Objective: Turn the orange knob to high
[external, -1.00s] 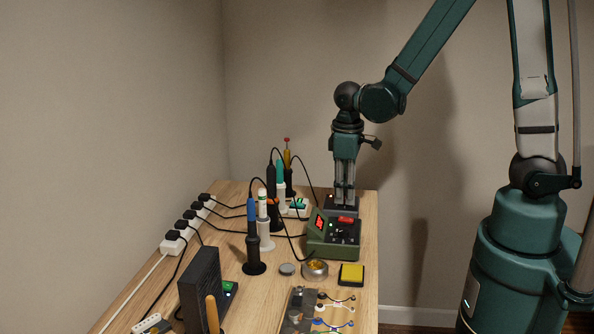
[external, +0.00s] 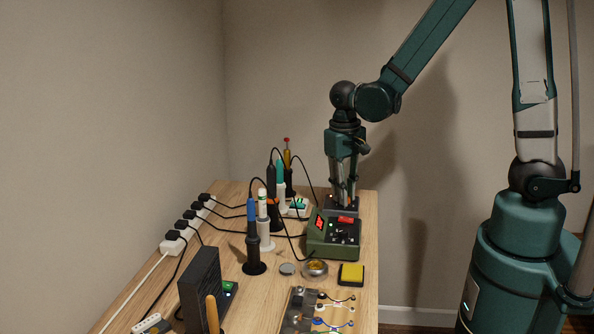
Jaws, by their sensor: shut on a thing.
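My gripper (external: 344,203) points straight down at the far right of the bench. Its fingers are shut at the top of a small dark station (external: 329,207), behind the green station. The orange knob cannot be made out; the fingers cover the spot where they grip, and they appear shut on it. The knob's setting marks are too small to read. A tiny orange light shows on the dark station beside the fingers.
The green station (external: 318,247) with a red display and red switch stands just in front of my gripper. Soldering irons in stands (external: 254,240) and cables are to the left. A yellow sponge (external: 351,273) and a round tin (external: 315,269) lie nearer.

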